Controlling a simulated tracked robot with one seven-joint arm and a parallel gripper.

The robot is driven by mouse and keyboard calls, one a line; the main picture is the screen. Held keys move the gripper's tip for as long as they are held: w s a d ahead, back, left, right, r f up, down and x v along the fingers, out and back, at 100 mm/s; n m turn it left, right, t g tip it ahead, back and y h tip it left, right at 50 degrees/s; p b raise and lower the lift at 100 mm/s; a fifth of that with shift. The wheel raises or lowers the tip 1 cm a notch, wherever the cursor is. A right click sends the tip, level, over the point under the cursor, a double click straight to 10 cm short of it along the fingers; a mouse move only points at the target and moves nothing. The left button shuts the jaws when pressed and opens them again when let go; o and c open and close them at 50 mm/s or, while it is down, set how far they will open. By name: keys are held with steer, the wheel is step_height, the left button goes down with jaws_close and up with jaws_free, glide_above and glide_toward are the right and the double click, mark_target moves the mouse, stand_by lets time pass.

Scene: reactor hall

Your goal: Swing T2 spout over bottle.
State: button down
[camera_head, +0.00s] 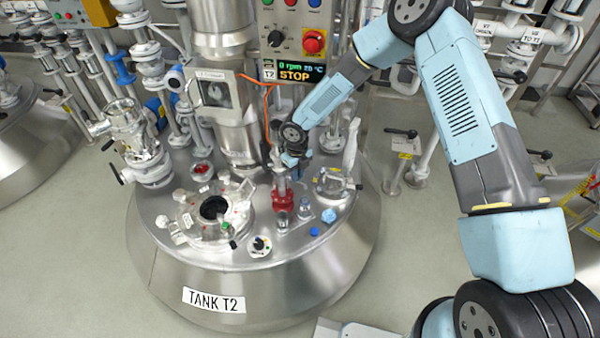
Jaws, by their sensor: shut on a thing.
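Tank T2 (290,268) is a steel vessel with a label on its front. A red fitting (283,200), apparently part of the T2 spout, stands on the right side of its lid. My gripper (288,162) points down at the top of this fitting and is shut on it; the fingers are small and partly hidden. The spout's outlet direction is too small to tell. A small clear bottle (305,208) stands upright just right of the red fitting. Another small clear item (282,220) is at the fitting's front foot.
An open round port (214,208) with clamps is left on the lid. A blue cap (314,231) and a light blue knob-like piece (329,215) lie right of the bottle. A control panel (292,40) reading STOP stands behind. An orange cable hangs near my gripper.

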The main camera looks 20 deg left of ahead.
steer(key=shift+w+a+r, duration=0.1)
steer(key=shift+a, duration=0.05)
steer(key=c, duration=1.1)
jaws_free()
step_height(320, 180, up, 14)
steer(key=shift+d+f, duration=0.2)
steer(key=shift+f, duration=0.05)
